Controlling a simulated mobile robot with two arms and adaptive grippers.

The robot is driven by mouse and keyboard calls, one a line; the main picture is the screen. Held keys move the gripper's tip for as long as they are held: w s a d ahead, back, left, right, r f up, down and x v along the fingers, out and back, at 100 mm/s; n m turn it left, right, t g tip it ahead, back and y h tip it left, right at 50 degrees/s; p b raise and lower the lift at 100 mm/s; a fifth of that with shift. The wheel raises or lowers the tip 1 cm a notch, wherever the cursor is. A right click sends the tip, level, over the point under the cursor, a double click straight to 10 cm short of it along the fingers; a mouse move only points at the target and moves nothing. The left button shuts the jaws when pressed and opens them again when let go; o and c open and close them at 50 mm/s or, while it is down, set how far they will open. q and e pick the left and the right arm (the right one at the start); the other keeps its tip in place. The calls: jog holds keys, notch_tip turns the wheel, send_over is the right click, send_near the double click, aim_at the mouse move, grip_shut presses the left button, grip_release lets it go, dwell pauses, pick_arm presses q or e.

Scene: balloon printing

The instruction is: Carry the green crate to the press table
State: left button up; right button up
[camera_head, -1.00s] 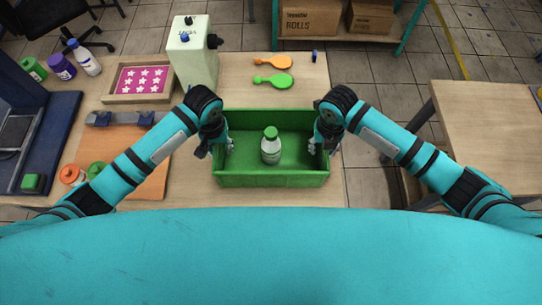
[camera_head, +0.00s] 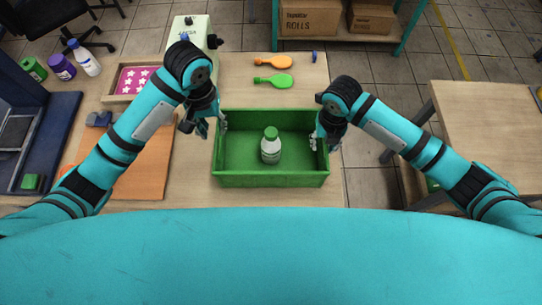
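The green crate (camera_head: 270,180) sits level on the wooden table (camera_head: 235,68) in front of me. A white bottle with a green cap (camera_head: 270,148) stands upright in it. My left gripper (camera_head: 210,124) is at the crate's left wall near its back corner, with its fingers spread and the wall's edge between them. My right gripper (camera_head: 323,142) has its fingers on either side of the crate's right wall; I cannot tell whether they press on it. No label shows which table is the press table.
A cream machine (camera_head: 187,35), a tray of pink star prints (camera_head: 130,80) and orange and green paddles (camera_head: 272,80) are on the table. Blue equipment (camera_head: 50,140) is at the left. A second wooden table (camera_head: 490,125) stands at the right, across a floor gap.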

notch_tip(320, 180, up, 9)
pick_arm(q)
jog(key=shift+s+f, duration=0.1)
pick_arm(e)
jog(key=shift+s+f, duration=0.1)
dwell(0.6)
